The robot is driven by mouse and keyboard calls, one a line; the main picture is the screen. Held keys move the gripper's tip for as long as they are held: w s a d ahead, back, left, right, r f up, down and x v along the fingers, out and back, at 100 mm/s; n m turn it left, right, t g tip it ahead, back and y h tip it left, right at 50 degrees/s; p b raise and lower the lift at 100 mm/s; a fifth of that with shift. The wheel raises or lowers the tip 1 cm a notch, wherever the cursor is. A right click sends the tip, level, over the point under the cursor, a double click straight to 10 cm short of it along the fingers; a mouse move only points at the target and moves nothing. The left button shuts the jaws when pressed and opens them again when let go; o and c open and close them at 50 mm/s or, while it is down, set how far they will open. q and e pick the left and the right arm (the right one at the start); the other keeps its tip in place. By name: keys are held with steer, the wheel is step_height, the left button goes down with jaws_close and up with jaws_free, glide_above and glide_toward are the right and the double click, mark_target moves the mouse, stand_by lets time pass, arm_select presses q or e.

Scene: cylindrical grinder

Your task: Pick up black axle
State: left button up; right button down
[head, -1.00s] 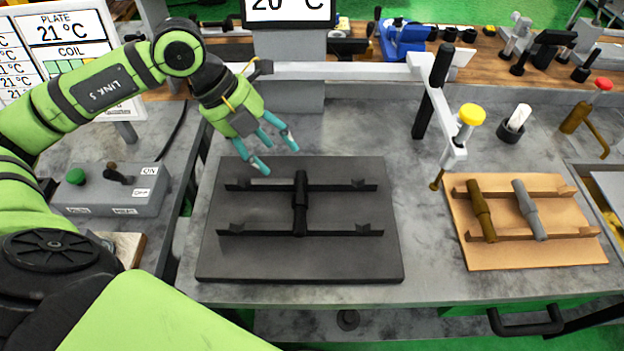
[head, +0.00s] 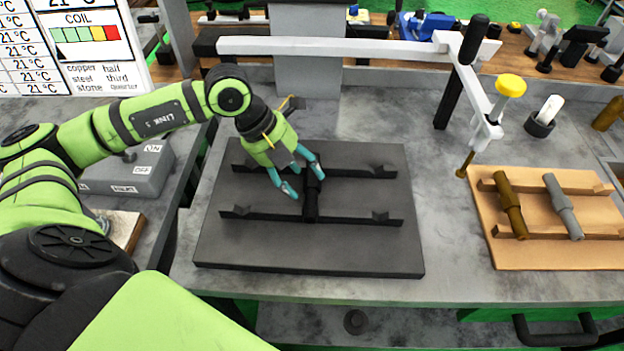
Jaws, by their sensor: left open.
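The black axle (head: 311,206) lies across the two rails of a dark grey plate (head: 300,256), roughly in the middle. Its far end is partly hidden behind my gripper's fingers. My left gripper (head: 304,184) is open, with teal fingertips pointing down at the far half of the axle. One finger shows left of the axle and one over its far end; I cannot tell whether they touch it. My right gripper is not in view.
A tan board (head: 520,255) on the right holds a brown axle (head: 509,206) and a grey axle (head: 563,208). A white frame with a yellow knob (head: 510,85) stands between the boards. A switch box (head: 130,178) sits at left. The bench front is clear.

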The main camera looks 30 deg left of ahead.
arm_select(q)
steer(key=shift+x, duration=1.2)
jaws_close()
steer(key=shift+w+r, duration=0.1)
steer(key=shift+r, duration=0.15)
